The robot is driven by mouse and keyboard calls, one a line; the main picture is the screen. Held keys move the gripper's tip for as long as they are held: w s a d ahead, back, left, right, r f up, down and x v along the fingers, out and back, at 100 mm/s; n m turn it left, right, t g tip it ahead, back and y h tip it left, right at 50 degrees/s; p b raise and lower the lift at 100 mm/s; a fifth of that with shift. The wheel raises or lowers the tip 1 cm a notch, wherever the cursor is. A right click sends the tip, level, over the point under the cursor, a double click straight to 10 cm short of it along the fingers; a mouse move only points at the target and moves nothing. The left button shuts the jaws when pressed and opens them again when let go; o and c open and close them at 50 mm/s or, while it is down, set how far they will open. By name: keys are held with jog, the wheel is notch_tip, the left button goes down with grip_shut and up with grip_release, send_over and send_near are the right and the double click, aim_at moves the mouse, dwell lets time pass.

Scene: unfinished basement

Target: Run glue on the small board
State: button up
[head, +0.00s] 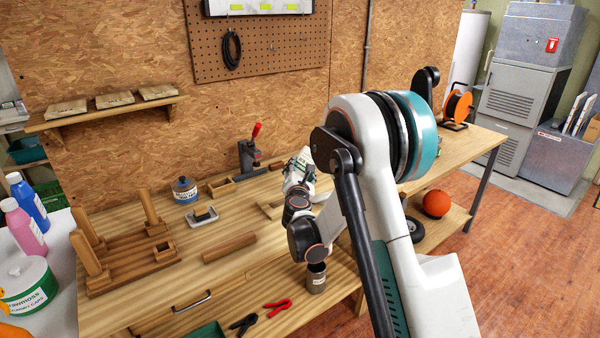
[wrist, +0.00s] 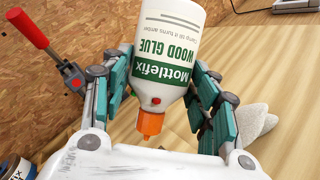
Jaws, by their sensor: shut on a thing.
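My gripper (wrist: 165,62) is shut on a white glue bottle (wrist: 172,38) labelled Mottlefix Wood Glue. Its label reads upside down and its orange nozzle (wrist: 150,124) points toward the bottom of the wrist view. In the head view my gripper (head: 300,172) is over the workbench, partly hidden by my own arm. A longer wooden strip (head: 229,247) lies nearer the front. I cannot tell which one is the small board.
Pliers (head: 278,307) lie at the front.

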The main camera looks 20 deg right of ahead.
jog(key=shift+a+f+b, duration=0.1)
jog(key=shift+f+b, duration=0.05)
jog(key=shift+b, duration=0.15)
jog(key=shift+f+b, duration=0.9)
jog(key=shift+f, duration=1.45)
jog(key=shift+s+a, duration=0.2)
jog(key=shift+a, duration=0.45)
jog(key=shift+s+a, duration=0.25)
jog(key=shift+a, duration=0.35)
jog(key=shift+s+a, duration=0.2)
jog(key=shift+a, duration=0.45)
jog(key=shift+s+a, duration=0.1)
jog(key=shift+a, duration=0.1)
notch_tip(320, 180, up, 13)
jog(key=p, duration=0.7)
